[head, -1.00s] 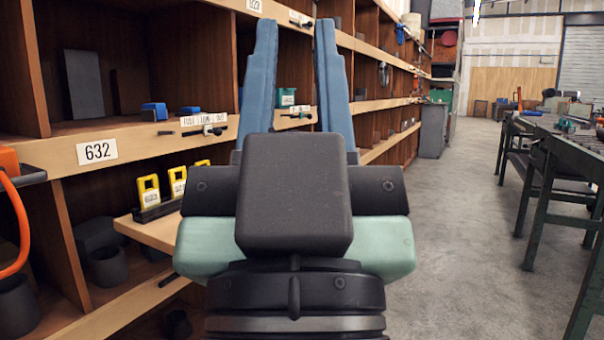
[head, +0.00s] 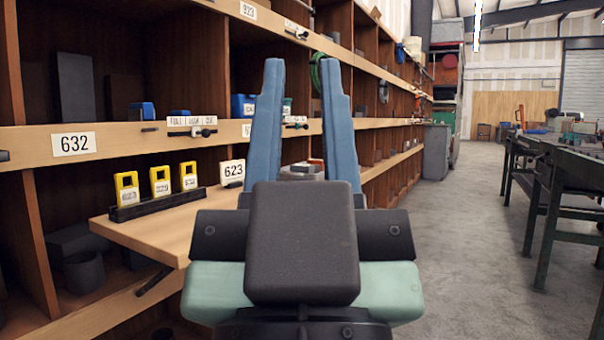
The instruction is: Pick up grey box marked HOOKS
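My gripper (head: 303,75) is in the middle of the head view, pointing away from me along the shelving. Its two blue fingers stand apart with nothing between them. I cannot make out a grey box marked HOOKS on any shelf. A small grey item with orange-red on it (head: 300,171) shows partly between the fingers, on or near the lower shelf; no marking on it is readable.
Wooden shelving (head: 72,143) with label 632 fills the left. A pull-out board (head: 160,228) juts out, carrying several yellow tags (head: 160,181) in a black holder and a 623 card (head: 232,172). A blue container (head: 243,106) sits higher. Workbenches (head: 560,150) stand right; the aisle floor (head: 470,240) is clear.

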